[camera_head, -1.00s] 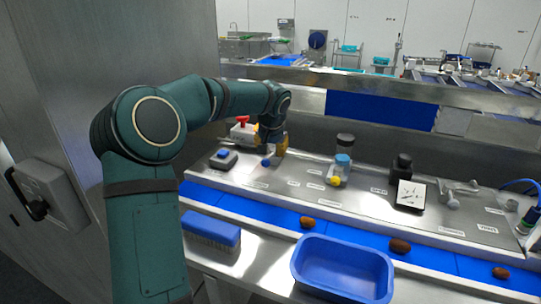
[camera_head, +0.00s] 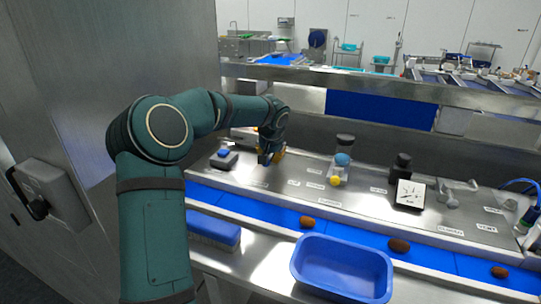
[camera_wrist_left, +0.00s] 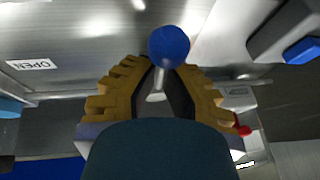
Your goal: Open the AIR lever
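A lever with a blue ball knob (camera_wrist_left: 168,46) and a short metal stem shows in the left wrist view. An OPEN label (camera_wrist_left: 32,64) lies on the panel to its left; I cannot read an AIR label. My left gripper (camera_wrist_left: 165,68) has its yellow-brown fingers apart, one on each side of the stem. The knob shows just past the fingertips, with no clear contact. In the head view the left gripper (camera_head: 268,158) is low over the steel panel, and it hides the knob there. My right gripper is not in view.
A box with a blue button (camera_head: 224,154) stands left of the gripper. In front run a blue belt (camera_head: 270,212) with brown dates and a blue tray (camera_head: 342,270).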

